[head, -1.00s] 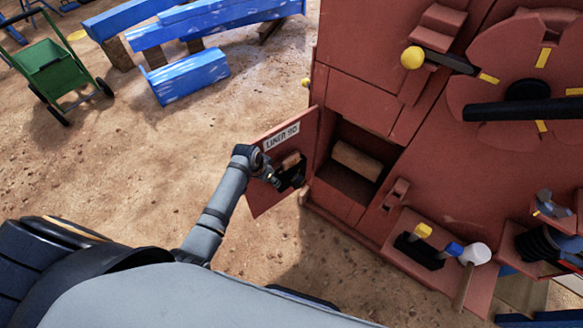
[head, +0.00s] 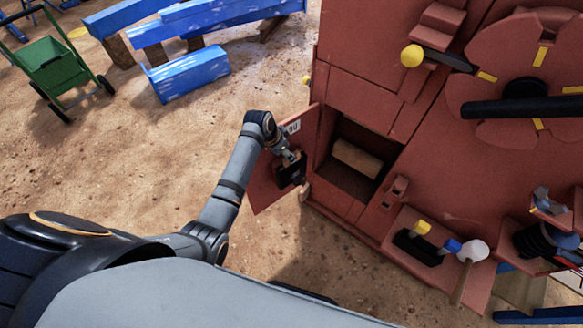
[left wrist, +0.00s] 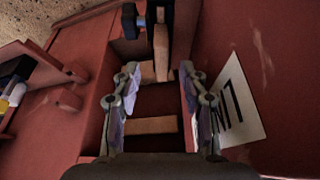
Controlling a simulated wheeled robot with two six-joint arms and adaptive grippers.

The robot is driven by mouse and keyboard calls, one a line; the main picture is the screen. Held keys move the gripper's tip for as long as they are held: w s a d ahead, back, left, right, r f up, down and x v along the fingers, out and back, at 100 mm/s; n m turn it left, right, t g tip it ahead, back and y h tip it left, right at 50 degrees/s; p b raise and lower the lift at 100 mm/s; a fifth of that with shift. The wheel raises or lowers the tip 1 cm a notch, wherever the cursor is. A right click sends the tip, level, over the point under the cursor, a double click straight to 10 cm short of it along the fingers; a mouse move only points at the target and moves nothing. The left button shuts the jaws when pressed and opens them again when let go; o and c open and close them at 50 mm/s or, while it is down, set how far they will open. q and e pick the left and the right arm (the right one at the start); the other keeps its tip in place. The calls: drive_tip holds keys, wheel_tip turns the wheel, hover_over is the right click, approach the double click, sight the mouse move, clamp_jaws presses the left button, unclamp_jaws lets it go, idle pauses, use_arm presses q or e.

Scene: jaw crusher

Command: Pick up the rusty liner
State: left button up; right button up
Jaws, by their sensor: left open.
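A brown block (head: 357,158), which looks like the rusty liner, lies in the open compartment of the red crusher. In the left wrist view several brown pieces show: a bar (left wrist: 150,125) across the compartment and an upright piece (left wrist: 161,52) beyond it. I cannot tell which of them is the liner. My left gripper (head: 297,172) is in front of the open door, left of the compartment. In the left wrist view its fingers (left wrist: 158,72) are spread, with nothing held between them. My right gripper is not in view.
The open door (head: 265,190) with a white label (left wrist: 238,102) stands beside my left gripper. A red ledge (head: 408,268) with yellow and blue-ended tools is right of the compartment. A green cart (head: 55,72) and blue beams (head: 188,77) are far left on open dirt.

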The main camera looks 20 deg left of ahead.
use_arm(q)
drive_tip(key=x, duration=0.5)
drive_tip(key=shift+w+d, duration=0.1)
drive_tip(key=shift+w, duration=0.25)
clamp_jaws()
drive_tip(key=shift+r, duration=0.2)
